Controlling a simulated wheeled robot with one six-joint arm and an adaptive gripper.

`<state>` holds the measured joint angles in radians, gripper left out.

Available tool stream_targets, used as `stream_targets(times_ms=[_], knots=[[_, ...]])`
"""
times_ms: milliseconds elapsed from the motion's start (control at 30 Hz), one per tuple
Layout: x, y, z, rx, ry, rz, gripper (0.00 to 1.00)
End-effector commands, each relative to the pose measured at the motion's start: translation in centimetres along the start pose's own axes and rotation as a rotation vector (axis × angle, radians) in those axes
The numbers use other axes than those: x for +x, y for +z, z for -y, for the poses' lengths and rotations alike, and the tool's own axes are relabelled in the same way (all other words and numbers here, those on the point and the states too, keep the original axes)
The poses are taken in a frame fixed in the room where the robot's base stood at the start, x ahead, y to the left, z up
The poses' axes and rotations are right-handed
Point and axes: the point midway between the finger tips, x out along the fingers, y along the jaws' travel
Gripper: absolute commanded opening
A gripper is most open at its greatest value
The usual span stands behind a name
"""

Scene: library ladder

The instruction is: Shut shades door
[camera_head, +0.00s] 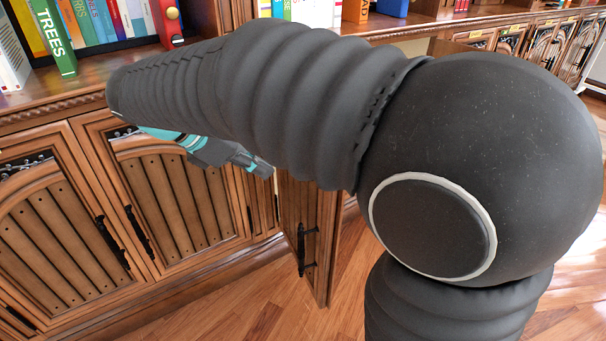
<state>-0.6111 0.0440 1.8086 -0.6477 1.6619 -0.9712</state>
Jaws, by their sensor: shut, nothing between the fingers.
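A wooden cabinet door (325,222) stands open to the right of the closed doors, swung out over the floor. A black handle (302,248) is on its visible face. My arm hides its upper part, and I cannot read any label that names it the shades door. My gripper (262,168), grey and teal, is shut and empty. In the picture it lies just left of the open door's top; I cannot tell whether they touch.
Two closed slatted doors (45,235) (180,200) with black handles are at the left. Books, including a green one marked TREES (55,40), stand on the shelf above. The wooden floor (245,315) is clear in front. More cabinets (510,40) run along the back right.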

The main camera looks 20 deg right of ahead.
Motion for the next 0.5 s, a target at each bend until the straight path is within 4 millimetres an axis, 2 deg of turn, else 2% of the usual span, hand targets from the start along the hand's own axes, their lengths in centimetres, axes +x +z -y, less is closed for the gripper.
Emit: stream_targets(times_ms=[133,233,367,500], knots=[[-0.6,-0.7,-0.7,-0.059,0.003,0.042,0.00],[0.0,-0.7,-0.7,-0.066,0.002,0.047,0.00],[1.9,-0.6,-0.7,-0.064,0.001,0.047,0.00],[4.5,-0.5,-0.6,-0.063,0.000,0.046,0.00]])
